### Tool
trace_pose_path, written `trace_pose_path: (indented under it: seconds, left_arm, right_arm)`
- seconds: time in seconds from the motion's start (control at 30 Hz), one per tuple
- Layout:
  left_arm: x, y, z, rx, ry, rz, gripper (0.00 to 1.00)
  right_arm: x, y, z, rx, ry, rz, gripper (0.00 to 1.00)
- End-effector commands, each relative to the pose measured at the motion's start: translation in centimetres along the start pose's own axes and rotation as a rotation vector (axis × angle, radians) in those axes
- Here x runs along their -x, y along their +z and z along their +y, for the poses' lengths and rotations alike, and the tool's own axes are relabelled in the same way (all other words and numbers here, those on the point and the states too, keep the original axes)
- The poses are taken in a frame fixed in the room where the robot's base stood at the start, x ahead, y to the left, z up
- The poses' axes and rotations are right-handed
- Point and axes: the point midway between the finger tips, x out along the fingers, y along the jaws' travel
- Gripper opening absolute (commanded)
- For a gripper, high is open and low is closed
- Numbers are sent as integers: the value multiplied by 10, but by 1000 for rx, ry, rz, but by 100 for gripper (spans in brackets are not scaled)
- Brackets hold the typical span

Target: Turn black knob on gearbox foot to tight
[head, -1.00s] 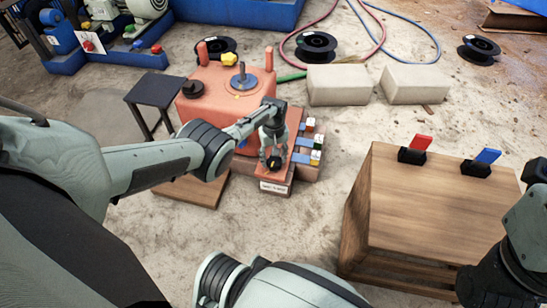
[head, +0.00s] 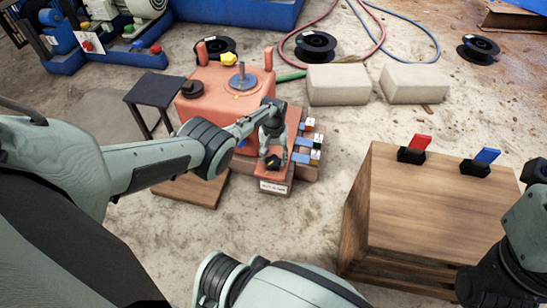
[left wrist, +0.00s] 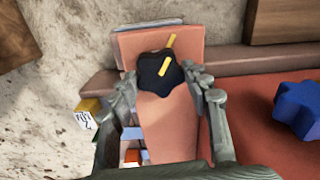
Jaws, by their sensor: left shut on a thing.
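The black knob (left wrist: 160,72) is lobed, with a yellow pointer bar across its top. It sits on the orange foot (left wrist: 165,125) of the gearbox. In the left wrist view the bar points up and slightly right. The knob also shows in the head view (head: 270,163), partly hidden by the fingers. My left gripper (left wrist: 165,88) is over the foot, with one finger on each side of the knob, shut on it. A small white label (head: 273,187) is on the foot's front; its text is too small to read. My right gripper is not in view.
The orange gearbox (head: 220,105) stands behind the foot. Small coloured blocks (head: 311,140) sit just right of it. A wooden crate (head: 420,215) with red and blue levers stands at right. A black stool (head: 155,95) is at left. Sandy floor separates foot and crate.

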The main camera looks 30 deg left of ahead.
Motion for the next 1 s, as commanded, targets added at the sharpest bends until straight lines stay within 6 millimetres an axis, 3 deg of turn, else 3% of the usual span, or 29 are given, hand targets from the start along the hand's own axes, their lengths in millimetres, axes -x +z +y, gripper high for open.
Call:
trace_pose_path:
  seconds: [0.23,0.27,0.4,0.77,1.0]
  left_arm:
    - [0,0,0,0,0,-1,18]
    - [0,0,0,1,0,-1,51]
    - [0,0,0,1,0,-1,68]
    - [2,0,0,1,1,1,68]
    - [21,-1,0,0,1,3,68]
  right_arm:
    - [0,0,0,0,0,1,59]
    - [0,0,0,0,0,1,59]
    - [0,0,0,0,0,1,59]
    - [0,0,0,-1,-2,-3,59]
    - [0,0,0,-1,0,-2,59]
